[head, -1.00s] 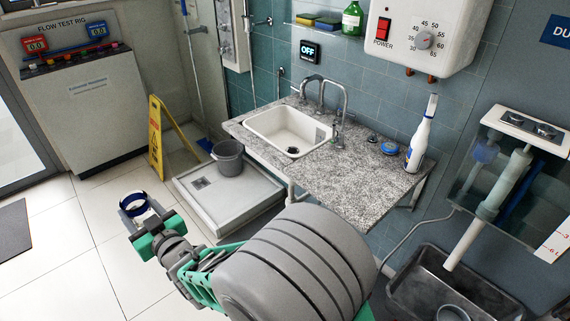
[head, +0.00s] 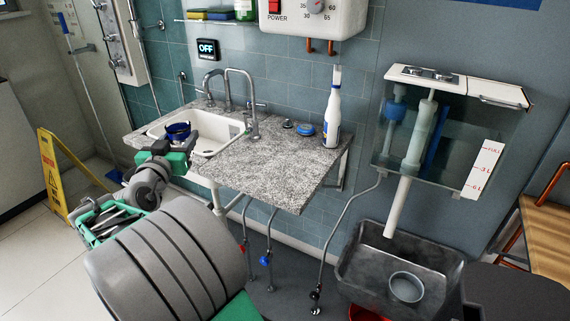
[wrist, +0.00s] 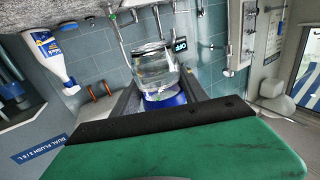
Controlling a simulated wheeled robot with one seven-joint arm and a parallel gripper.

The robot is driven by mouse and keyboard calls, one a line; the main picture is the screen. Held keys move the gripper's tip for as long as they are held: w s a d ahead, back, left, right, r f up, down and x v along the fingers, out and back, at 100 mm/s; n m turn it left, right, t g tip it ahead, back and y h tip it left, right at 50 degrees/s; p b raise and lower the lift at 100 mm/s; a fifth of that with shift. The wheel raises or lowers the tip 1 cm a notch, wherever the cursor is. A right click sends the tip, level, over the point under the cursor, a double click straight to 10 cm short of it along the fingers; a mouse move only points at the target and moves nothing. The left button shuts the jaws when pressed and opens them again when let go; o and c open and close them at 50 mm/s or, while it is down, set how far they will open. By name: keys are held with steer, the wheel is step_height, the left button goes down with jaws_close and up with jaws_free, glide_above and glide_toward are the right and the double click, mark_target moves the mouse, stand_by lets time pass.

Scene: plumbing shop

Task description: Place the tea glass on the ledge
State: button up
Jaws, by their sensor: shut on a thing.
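My gripper (head: 174,147) is in front of the sink, near the counter's front left edge. It is shut on the tea glass. In the head view the glass shows mostly as a dark blue band (head: 179,130), seen against the white basin. In the wrist view the clear glass (wrist: 153,72) sits between the two dark fingers, with a blue band at its end nearer the palm.
The white sink (head: 222,136) with taps is set in a speckled counter (head: 262,172). A white spray-type bottle (head: 332,112) and a blue disc (head: 304,129) stand on its right side. A heater (head: 345,12) hangs above. A yellow sign (head: 58,170) stands left.

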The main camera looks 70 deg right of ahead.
steer(key=s+d+r+m+g+p, duration=0.1)
steer(key=s+d+r+m+g, duration=0.3)
steer(key=s, duration=0.6)
steer(key=s+d+r+m+g+p, duration=0.25)
steer(key=s+r+g, duration=0.2)
steer(key=s, duration=0.55)
steer(key=n+t, duration=0.4)
glide_above(262, 169)
steer(key=shift+m+h, duration=0.25)
steer(key=shift+h, duration=0.15)
steer(key=f, duration=1.7)
steer(key=shift+a, duration=0.2)
steer(key=f, duration=0.3)
steer(key=shift+d+f+b, duration=0.2)
steer(key=shift+f+b, duration=0.05)
steer(key=shift+b, duration=0.1)
